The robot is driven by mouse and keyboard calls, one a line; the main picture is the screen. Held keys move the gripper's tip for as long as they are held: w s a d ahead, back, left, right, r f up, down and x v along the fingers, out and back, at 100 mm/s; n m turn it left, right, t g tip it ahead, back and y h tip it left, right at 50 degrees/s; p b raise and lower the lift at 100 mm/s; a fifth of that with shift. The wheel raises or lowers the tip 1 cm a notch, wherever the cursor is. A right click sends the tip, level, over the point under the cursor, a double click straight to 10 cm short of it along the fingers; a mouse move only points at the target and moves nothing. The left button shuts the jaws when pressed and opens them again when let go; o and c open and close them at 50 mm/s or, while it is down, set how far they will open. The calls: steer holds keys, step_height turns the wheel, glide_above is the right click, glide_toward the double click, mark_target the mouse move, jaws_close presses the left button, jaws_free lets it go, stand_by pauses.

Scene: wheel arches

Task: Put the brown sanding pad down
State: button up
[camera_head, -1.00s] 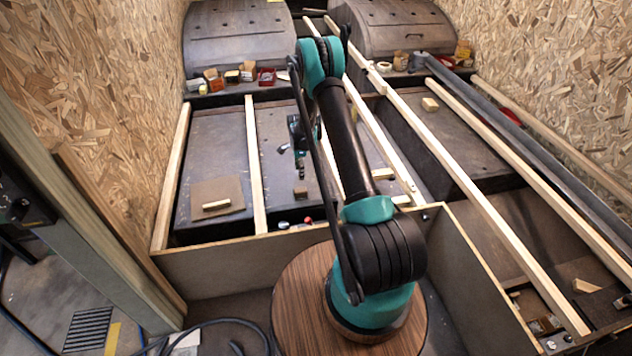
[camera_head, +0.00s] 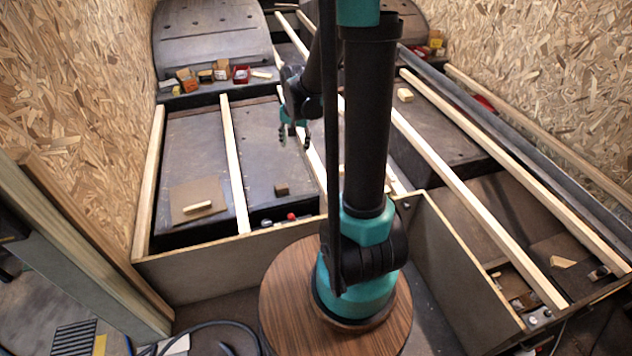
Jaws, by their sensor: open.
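A small brown block (camera_head: 281,189), which looks like the brown sanding pad, rests on the dark panel between two pale wood strips, close to the front board. My gripper (camera_head: 295,141) is open and empty. It hangs above and behind the block in the picture, with a clear gap between its fingertips and the block. The block stands free of the gripper, with nothing touching it.
A brown sheet (camera_head: 196,200) with a pale block (camera_head: 198,207) on it lies at the left. Small red and grey items (camera_head: 291,217) sit by the front board. Small boxes (camera_head: 204,75) line the left arch (camera_head: 212,35). Pale strips (camera_head: 236,165) cross the panels.

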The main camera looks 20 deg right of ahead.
steer(key=s+d+n+t, duration=0.1)
steer(key=s+n, duration=0.5)
steer(key=s, duration=1.3)
steer(key=shift+s+r+n+t, duration=0.25)
steer(key=shift+s+n+t, duration=0.05)
steer(key=shift+s+n, duration=0.1)
steer(key=shift+o, duration=0.6)
steer(key=shift+w, duration=0.1)
